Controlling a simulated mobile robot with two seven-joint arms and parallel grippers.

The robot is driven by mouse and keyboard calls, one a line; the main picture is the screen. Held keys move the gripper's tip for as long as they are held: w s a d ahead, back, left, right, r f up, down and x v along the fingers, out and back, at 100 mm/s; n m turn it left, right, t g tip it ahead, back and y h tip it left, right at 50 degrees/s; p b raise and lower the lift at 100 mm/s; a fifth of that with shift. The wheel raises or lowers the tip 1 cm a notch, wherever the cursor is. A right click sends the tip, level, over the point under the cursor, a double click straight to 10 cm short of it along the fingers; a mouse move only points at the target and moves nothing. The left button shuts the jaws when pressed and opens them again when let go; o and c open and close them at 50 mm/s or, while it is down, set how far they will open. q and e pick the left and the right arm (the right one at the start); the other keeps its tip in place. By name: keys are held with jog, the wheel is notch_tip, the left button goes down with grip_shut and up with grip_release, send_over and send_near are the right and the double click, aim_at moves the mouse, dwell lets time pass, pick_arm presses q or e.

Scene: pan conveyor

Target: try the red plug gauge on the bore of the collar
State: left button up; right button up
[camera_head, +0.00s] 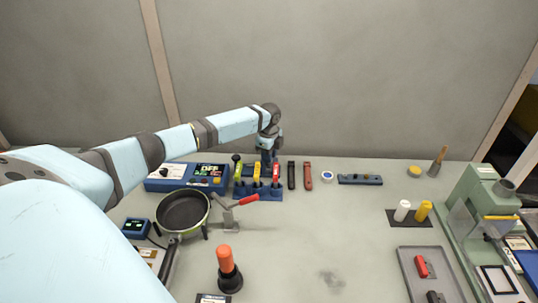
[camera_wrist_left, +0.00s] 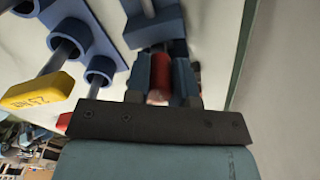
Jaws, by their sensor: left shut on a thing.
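The red plug gauge (camera_head: 276,173) stands at the right end of the blue gauge rack (camera_head: 243,194), beside a yellow-handled gauge (camera_head: 257,172). My left gripper (camera_head: 268,158) is at the rack's back right. In the left wrist view its fingers (camera_wrist_left: 163,82) are shut around the red handle (camera_wrist_left: 160,75), close to the blue rack (camera_wrist_left: 90,40). Whether the gauge is still seated in its hole is hidden. The yellow handle (camera_wrist_left: 38,91) shows to the left there. I cannot make out the collar with certainty. My right gripper is not in view.
A blue meter box (camera_head: 186,178) stands left of the rack. An orange-handled tool (camera_head: 226,262) stands nearer. The middle right of the table is clear, left of a grey tray (camera_head: 407,265).

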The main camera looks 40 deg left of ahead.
pick_arm(q)
jog(key=shift+f, duration=0.6)
jog(key=shift+r, duration=0.1)
dwell(1.0)
jog(key=shift+r+p, duration=3.2)
jog(key=shift+r, duration=0.25)
